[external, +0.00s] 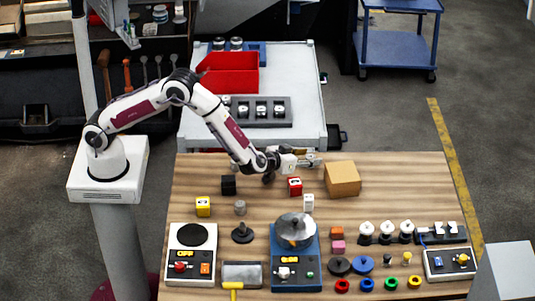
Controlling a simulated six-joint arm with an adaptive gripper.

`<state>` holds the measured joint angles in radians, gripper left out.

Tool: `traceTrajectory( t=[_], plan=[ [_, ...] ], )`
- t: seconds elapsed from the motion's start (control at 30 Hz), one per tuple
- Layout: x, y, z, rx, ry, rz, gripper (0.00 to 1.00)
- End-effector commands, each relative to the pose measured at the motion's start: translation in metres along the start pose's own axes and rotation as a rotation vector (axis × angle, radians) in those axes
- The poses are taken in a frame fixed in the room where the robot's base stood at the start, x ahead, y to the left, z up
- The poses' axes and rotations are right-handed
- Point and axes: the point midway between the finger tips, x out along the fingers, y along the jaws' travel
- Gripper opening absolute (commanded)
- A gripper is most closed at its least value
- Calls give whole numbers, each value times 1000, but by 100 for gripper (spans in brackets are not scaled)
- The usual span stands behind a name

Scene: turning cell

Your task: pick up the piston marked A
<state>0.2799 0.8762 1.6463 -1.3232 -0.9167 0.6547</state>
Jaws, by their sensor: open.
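My gripper (312,159) is open and empty. It hangs above the back of the wooden table, left of and behind a cardboard box. A dark grey rack (283,119) on the white cart behind the table holds several metal pieces (261,111) that look like pistons. Two more metal cylinders (236,43) stand at the back of the cart. Any letter marks are too small to read, so I cannot tell which piece is marked A.
The cardboard box (342,179), a red block (295,187) and a black block (228,185) are near my gripper. A red bin (230,73) stands on the white cart (306,80) behind the rack. Devices and small parts crowd the table's front; its back right is clear.

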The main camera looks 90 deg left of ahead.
Motion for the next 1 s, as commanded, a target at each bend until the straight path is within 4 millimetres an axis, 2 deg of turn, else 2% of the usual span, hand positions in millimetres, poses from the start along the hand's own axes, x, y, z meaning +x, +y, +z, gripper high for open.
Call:
traceTrajectory(
  t=[0.2,0.7,0.77,0.87,0.9,1.0],
  plan=[
    [15,1,0,1,-1,1,44],
    [15,0,0,0,0,1,44],
    [15,0,0,0,0,1,31],
    [15,0,0,0,0,1,5],
    [15,0,0,0,0,1,0],
    [15,0,0,0,0,1,0]
  ],
)
